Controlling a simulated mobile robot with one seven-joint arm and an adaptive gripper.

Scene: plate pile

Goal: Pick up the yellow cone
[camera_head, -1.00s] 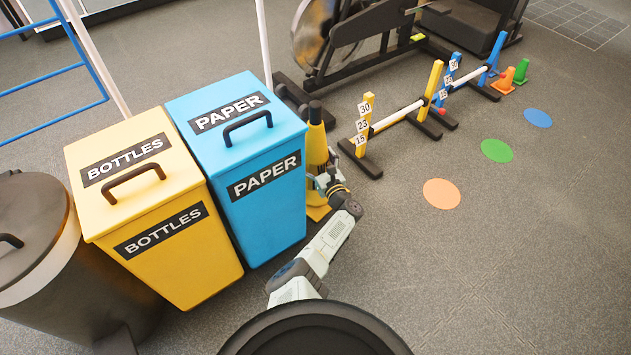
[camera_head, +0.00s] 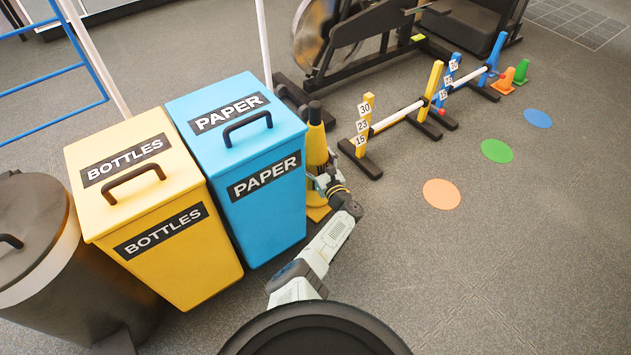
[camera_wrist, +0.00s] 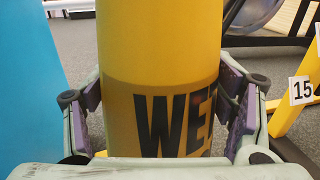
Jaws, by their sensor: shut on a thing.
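The yellow cone (camera_head: 316,148) with a dark top stands upright on the floor, close to the right side of the blue PAPER bin. Its square yellow base (camera_head: 317,213) shows at floor level, partly hidden by my arm. In the wrist view the cone (camera_wrist: 160,50) fills the middle, with black letters "WE" on its lower part. My gripper (camera_head: 322,181) is at the cone's side, and in the wrist view its two pads (camera_wrist: 165,105) press on the cone's left and right sides. It is shut on the cone.
The blue PAPER bin (camera_head: 262,225) stands just left of the cone, with the yellow BOTTLES bin (camera_head: 190,265) beyond it. A low hurdle (camera_head: 363,140) stands to the right, and an exercise machine (camera_head: 370,40) behind. Open floor with coloured discs (camera_head: 441,194) lies at the right.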

